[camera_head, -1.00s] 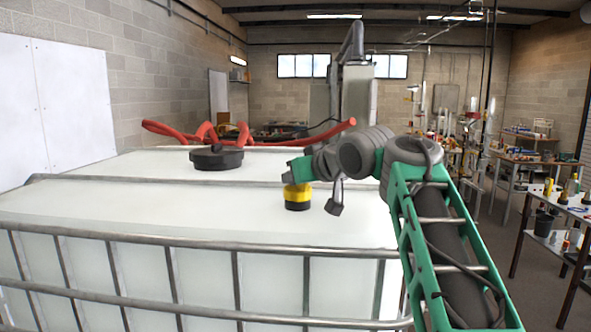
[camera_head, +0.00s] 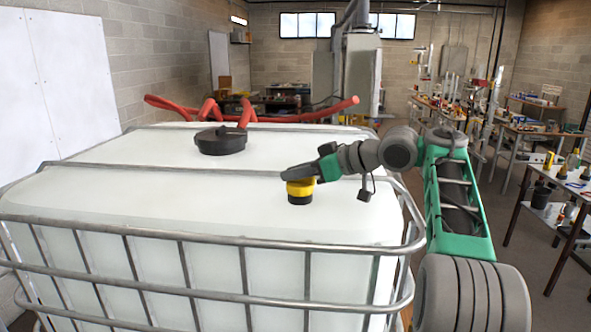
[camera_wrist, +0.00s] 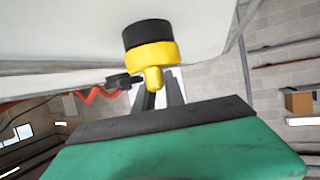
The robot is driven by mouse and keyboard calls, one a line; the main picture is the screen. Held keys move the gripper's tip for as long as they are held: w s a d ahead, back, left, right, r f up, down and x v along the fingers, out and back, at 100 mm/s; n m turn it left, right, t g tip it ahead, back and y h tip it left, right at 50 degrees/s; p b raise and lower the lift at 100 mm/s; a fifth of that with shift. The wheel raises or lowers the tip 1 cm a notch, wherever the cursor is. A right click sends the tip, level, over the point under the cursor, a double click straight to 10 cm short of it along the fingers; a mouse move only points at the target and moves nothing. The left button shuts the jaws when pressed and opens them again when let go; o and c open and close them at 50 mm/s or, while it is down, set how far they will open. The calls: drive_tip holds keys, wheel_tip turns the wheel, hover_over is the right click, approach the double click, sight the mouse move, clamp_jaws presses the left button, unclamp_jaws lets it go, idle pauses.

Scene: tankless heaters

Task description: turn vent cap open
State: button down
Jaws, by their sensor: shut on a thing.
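The vent cap (camera_head: 300,190) is yellow with a black base and sits upright on the white tank top (camera_head: 200,205), near its right side. My gripper (camera_head: 302,173) reaches in from the right at the cap's top. In the wrist view the yellow cap (camera_wrist: 152,57) shows upside down, with a small yellow tab pointing toward me. My gripper's dark fingers (camera_wrist: 158,88) are shut on this tab. The fingertips partly hide the tab's sides.
A large black lid (camera_head: 221,140) sits farther back on the tank. A red hose (camera_head: 260,107) lies behind it. Metal cage rails (camera_head: 210,237) run around the tank. Cluttered tables (camera_head: 570,185) stand at the right, with open floor between.

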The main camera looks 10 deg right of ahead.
drive_tip(key=shift+r, duration=0.1)
drive_tip(key=c, duration=1.4)
unclamp_jaws()
